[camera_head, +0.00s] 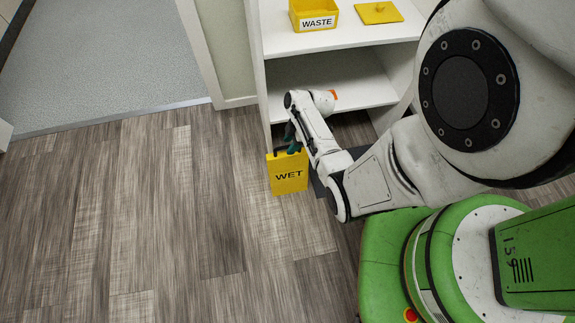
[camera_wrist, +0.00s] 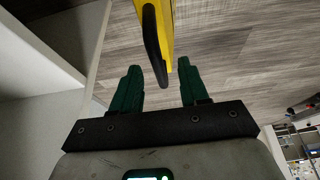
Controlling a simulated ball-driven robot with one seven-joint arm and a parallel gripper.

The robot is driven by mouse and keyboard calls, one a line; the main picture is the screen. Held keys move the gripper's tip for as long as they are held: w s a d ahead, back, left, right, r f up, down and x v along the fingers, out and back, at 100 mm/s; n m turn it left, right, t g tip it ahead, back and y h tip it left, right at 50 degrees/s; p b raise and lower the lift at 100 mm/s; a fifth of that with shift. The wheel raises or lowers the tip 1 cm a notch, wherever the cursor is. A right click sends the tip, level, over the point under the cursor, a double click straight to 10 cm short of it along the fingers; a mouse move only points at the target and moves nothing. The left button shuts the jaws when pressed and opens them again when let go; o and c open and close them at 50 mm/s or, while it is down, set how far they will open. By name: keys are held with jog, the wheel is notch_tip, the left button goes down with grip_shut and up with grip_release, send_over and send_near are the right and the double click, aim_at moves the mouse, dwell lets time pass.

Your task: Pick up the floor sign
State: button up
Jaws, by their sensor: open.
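The floor sign (camera_head: 288,174) is a yellow panel marked WET, standing on the wood floor in front of the white shelf unit. In the wrist view its yellow edge (camera_wrist: 165,25) and black handle (camera_wrist: 153,45) show at the top. My gripper (camera_head: 293,142) is at the sign's top edge in the head view. In the wrist view my gripper (camera_wrist: 157,76) has its two green fingers apart, with the lower end of the black handle reaching between their tips. No firm contact shows. The lower part of the sign is out of the wrist view.
The white shelf unit (camera_head: 335,75) stands right behind the sign, close to my arm. A yellow WASTE bin (camera_head: 315,14) and a flat yellow piece (camera_head: 379,12) lie on its top. The wood floor (camera_head: 150,215) to the left is clear. A doorway opens onto grey flooring (camera_head: 110,50).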

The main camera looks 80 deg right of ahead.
aim_at(287, 147)
jog(key=shift+b+x, duration=0.45)
jog(key=shift+x, duration=1.1)
grip_shut()
jog(key=shift+d, duration=0.1)
